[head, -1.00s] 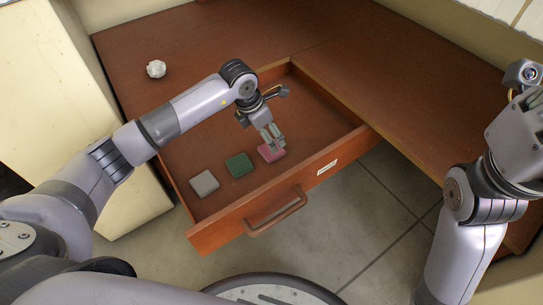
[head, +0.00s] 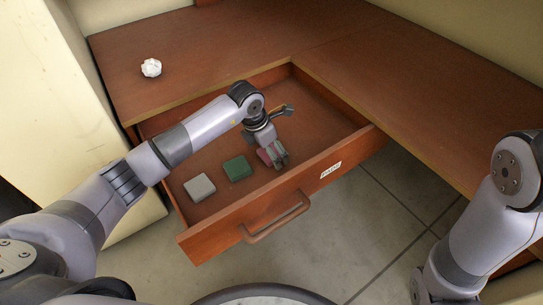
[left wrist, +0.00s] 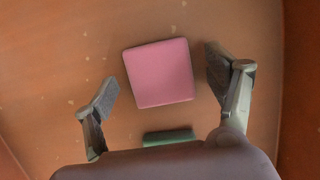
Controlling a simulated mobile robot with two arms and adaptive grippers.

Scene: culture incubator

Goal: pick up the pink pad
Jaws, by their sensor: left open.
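The pink pad (left wrist: 159,73) lies flat on the drawer floor. In the left wrist view it sits between and slightly beyond the two open fingers, with a gap on each side. In the head view only part of the pink pad (head: 264,157) shows, since my left gripper (head: 279,163) covers much of it. My left gripper (left wrist: 172,88) is open and empty, pointing down over the pad. I cannot tell its exact height above the drawer floor. My right arm shows at the right of the head view, but its gripper is out of the picture.
A green pad (head: 237,168) and a grey pad (head: 199,187) lie left of the pink one in the open drawer (head: 255,215). The green pad's edge also shows in the left wrist view (left wrist: 169,137). A crumpled white ball (head: 151,68) lies on the desk (head: 215,45).

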